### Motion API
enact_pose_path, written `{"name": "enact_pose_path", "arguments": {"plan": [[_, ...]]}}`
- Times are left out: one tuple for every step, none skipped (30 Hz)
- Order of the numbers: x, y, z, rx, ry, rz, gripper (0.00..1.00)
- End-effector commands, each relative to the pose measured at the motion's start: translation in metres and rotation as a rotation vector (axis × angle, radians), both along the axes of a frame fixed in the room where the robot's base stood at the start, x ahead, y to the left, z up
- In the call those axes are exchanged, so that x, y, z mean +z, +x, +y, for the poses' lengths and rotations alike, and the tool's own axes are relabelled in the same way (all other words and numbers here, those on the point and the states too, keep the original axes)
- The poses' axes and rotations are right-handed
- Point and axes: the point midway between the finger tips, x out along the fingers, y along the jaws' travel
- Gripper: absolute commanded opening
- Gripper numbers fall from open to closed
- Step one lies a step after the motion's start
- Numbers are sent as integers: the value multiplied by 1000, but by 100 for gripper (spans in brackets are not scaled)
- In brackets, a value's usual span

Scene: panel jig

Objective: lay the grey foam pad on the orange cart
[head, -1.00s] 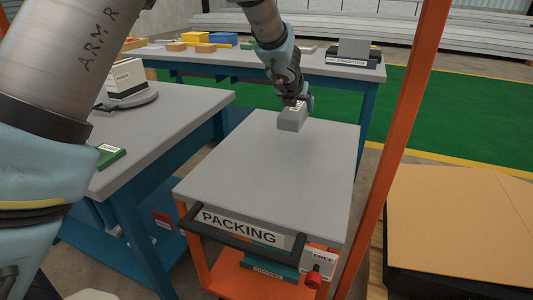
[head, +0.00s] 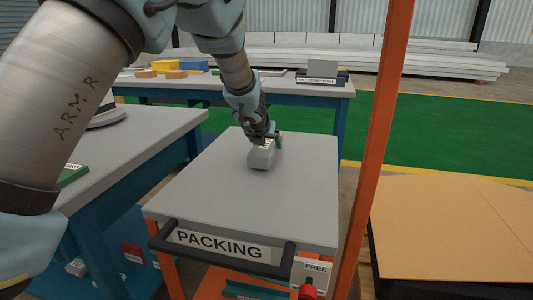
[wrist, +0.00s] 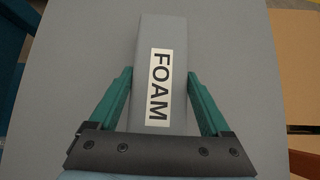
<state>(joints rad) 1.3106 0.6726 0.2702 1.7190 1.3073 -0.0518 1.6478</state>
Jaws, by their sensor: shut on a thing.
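The grey foam pad (head: 262,155) has a white label reading FOAM, clear in the wrist view on the pad (wrist: 152,40). My gripper (head: 265,138) is shut on the pad, with a green finger against each side in the wrist view (wrist: 160,90). The orange cart has a grey top (head: 220,200) and a PACKING sign at its front. The pad is over the middle of the cart top, low against it. I cannot tell whether its underside touches the top.
An orange post (head: 375,130) rises at the cart's right. A grey workbench (head: 150,125) stands at the left and another bench (head: 310,88) behind. A brown-topped platform (head: 460,220) is at the right. The cart top around the pad is clear.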

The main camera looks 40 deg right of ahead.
Motion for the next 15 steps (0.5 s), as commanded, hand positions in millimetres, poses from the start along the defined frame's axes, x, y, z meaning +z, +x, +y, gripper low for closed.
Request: {"name": "enact_pose_path", "arguments": {"plan": [[-11,0,0,-1,0,-1,18],[-12,-1,0,-1,0,-1,18],[-12,0,-1,-1,-1,0,18],[-11,0,0,-1,-1,0,18],[-10,0,0,-1,-1,0,18],[-10,0,0,0,-2,1,18],[-10,0,0,-1,-1,0,18],[-10,0,0,-1,-1,0,18],[-10,0,0,-1,-1,0,18],[-10,0,0,-1,0,1,18],[-11,0,0,-1,0,1,18],[-10,0,0,-1,0,1,86],[-10,0,0,0,0,0,89],[-10,0,0,0,0,0,93],[-10,0,0,0,0,0,97]]}}
